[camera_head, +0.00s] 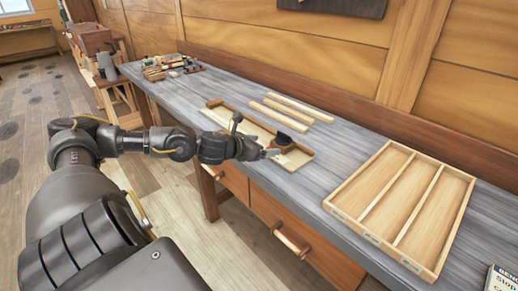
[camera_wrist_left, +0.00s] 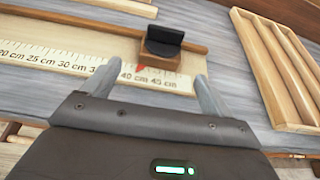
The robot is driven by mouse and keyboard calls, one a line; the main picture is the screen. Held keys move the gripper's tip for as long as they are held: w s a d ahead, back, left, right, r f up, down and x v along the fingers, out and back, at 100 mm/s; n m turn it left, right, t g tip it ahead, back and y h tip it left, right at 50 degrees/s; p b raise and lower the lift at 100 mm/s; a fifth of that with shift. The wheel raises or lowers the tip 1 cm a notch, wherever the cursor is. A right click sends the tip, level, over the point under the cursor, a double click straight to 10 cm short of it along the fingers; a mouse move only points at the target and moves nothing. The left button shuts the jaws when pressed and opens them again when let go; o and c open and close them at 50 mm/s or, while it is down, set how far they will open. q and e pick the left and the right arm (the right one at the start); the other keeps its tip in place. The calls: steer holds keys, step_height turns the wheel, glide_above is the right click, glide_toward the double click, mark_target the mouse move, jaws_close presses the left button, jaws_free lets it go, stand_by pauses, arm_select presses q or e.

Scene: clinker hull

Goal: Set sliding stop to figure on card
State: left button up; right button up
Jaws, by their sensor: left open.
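The sliding stop (camera_wrist_left: 162,48) is a wooden block with a black top and a red pointer. It sits on a measuring board (camera_wrist_left: 55,60) with a centimetre scale. The red pointer is near the 40 cm label, left of 45. In the head view the stop (camera_head: 283,140) is near the right end of the board (camera_head: 215,112). My left gripper (camera_head: 271,153) is open at the board's front edge; in the wrist view its fingers (camera_wrist_left: 153,78) lie either side of the block's near end, apparently not touching it. The card (camera_head: 502,281) is cut off at bottom right; its figure is unreadable.
A wooden tray (camera_head: 395,150) with three compartments stands to the right. Small items (camera_head: 172,67) sit at the bench's far left end. Bare bench top (camera_head: 345,140) lies between board and tray.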

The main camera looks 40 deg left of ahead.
arm_select(q)
steer(key=shift+s+r, duration=0.15)
steer(key=shift+s, duration=0.4)
steer(key=shift+s+d+r, duration=0.1)
steer(key=shift+s+r, duration=0.05)
steer(key=shift+s, duration=0.05)
arm_select(e)
steer(key=shift+w+d+f, duration=0.2)
steer(key=shift+w+d, duration=0.1)
steer(key=shift+d, duration=0.4)
steer(key=shift+s+a, duration=0.1)
steer(key=shift+a, duration=0.1)
steer(key=shift+s, duration=0.2)
steer(key=shift+s, duration=0.1)
